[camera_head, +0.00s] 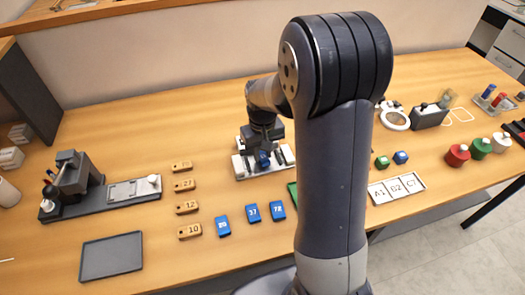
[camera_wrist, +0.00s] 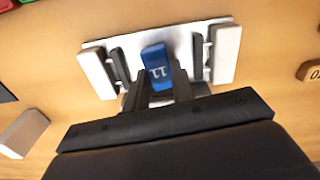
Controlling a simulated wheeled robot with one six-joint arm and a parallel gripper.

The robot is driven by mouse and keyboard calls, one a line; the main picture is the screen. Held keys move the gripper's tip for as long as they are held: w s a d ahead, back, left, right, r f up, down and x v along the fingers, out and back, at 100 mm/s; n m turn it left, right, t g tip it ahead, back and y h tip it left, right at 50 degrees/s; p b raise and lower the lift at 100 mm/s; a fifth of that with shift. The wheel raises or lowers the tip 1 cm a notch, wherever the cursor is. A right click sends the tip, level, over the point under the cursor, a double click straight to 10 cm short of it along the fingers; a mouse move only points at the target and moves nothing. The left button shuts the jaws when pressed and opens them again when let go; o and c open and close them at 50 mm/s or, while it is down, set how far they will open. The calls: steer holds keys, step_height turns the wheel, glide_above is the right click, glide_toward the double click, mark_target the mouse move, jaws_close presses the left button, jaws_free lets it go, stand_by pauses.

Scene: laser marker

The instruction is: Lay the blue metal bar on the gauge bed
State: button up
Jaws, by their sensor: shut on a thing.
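The blue metal bar, marked 11, shows in the wrist view (camera_wrist: 157,62) and is partly visible in the head view (camera_head: 263,160). My gripper (camera_wrist: 160,88) is shut on its near end; the gripper also shows in the head view (camera_head: 263,146), pointing down. The gauge bed is a white plate with dark and white side blocks, seen in the wrist view (camera_wrist: 98,72) and in the head view (camera_head: 242,168). The bar is over the middle of the bed, between the side blocks. I cannot tell whether it touches the bed. My fingers hide part of the bed.
Several wooden tags (camera_head: 187,207) and blue bars (camera_head: 252,213) lie left and in front of the bed. A marking machine (camera_head: 70,185) and a grey tray (camera_head: 111,256) are at the left. A white labelled tray (camera_head: 396,188) lies right of my arm.

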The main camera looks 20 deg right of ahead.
steer(key=shift+f, duration=0.4)
stand_by(1.0)
steer(key=o, duration=1.1)
steer(key=shift+c, duration=0.2)
steer(key=shift+r, duration=0.15)
step_height(320, 180, up, 10)
steer(key=shift+r+b, duration=0.25)
steer(key=shift+b, duration=0.05)
step_height(320, 180, down, 11)
steer(key=shift+r, duration=0.1)
steer(key=shift+r+p, duration=0.3)
steer(key=shift+r, duration=0.1)
